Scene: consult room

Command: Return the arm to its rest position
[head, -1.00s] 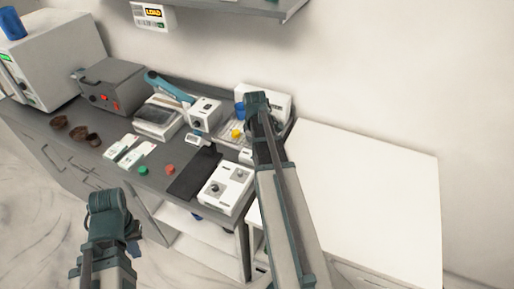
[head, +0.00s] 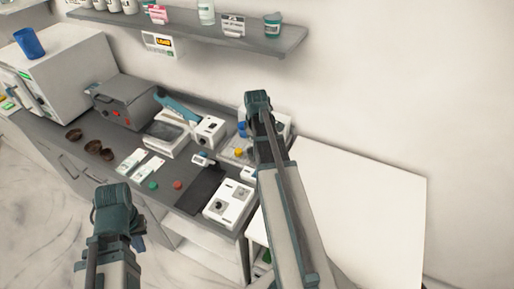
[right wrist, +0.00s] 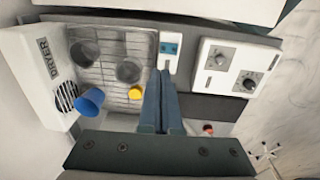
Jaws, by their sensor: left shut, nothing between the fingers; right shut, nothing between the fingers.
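My left arm rises at the lower left of the head view, in front of the bench. Its gripper (head: 138,242) shows only partly behind the wrist and is shut and empty. My right arm reaches up through the middle of the head view, and its wrist hides its gripper there. In the right wrist view the two fingers of my right gripper (right wrist: 162,76) are together with nothing between them. They point over the bench, beside a tiled rack (right wrist: 112,45) with a blue cup (right wrist: 88,101) and a yellow knob or cap (right wrist: 136,92).
A white dryer (right wrist: 40,75) and a two-knob white device (head: 229,204) stand near the right gripper. A grey shelf (head: 190,32) hangs above the bench (head: 60,140). Dark bowls (head: 92,147) stand further left. A white table (head: 350,200) at the right is bare.

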